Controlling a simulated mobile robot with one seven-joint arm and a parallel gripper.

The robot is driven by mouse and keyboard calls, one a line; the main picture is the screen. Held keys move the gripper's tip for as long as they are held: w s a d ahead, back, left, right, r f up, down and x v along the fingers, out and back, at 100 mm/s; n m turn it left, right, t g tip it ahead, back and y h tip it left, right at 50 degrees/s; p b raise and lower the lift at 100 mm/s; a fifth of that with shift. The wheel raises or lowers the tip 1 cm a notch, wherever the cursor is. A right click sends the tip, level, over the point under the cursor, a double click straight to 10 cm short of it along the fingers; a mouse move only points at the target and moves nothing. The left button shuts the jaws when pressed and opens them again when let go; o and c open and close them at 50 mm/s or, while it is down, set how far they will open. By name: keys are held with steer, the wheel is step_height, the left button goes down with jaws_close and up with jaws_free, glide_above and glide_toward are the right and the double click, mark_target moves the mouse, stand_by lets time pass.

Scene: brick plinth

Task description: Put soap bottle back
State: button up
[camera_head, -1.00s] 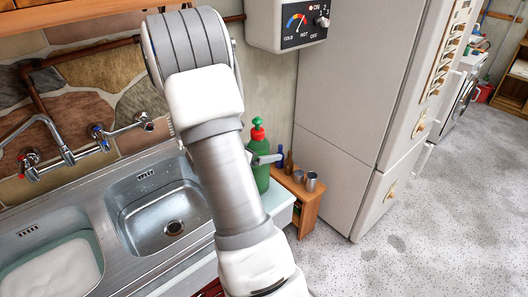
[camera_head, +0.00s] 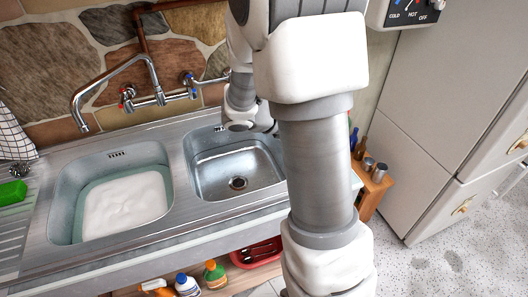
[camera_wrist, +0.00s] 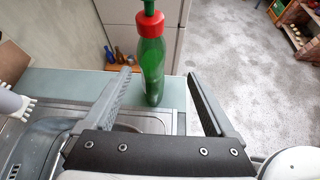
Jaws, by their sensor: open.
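The soap bottle (camera_wrist: 152,65) is green with a red collar and a green pump top. In the wrist view it stands upright on the pale teal counter (camera_wrist: 80,88) beside the sink. My gripper (camera_wrist: 158,78) is open, with one finger on each side of the bottle in that view and gaps between them and it. In the head view my arm hides my gripper and nearly all of the bottle.
The steel sink (camera_head: 237,168) has an empty right basin and a left basin with foamy water (camera_head: 125,203). Taps (camera_head: 157,97) stand behind. A small wooden shelf (camera_head: 372,196) with small bottles and cups is right of the counter, near the fridge (camera_head: 445,110). Several bottles (camera_head: 188,286) sit below the sink.

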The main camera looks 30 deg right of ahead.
steer(key=s+a+r+m+t+y, duration=0.2)
steer(key=s+a+r+m+y, duration=0.1)
steer(key=a, duration=0.5)
steer(key=s+a+r+m+t+y, duration=0.2)
steer(key=s+a+r+m+y, duration=0.2)
steer(key=a+m, duration=0.4)
steer(key=s+a+r+m+t+y, duration=0.2)
steer(key=s+a+m+y, duration=0.3)
steer(key=a, duration=0.3)
steer(key=shift+s+r+m, duration=0.3)
steer(key=shift+s+r, duration=0.05)
steer(key=shift+r, duration=0.5)
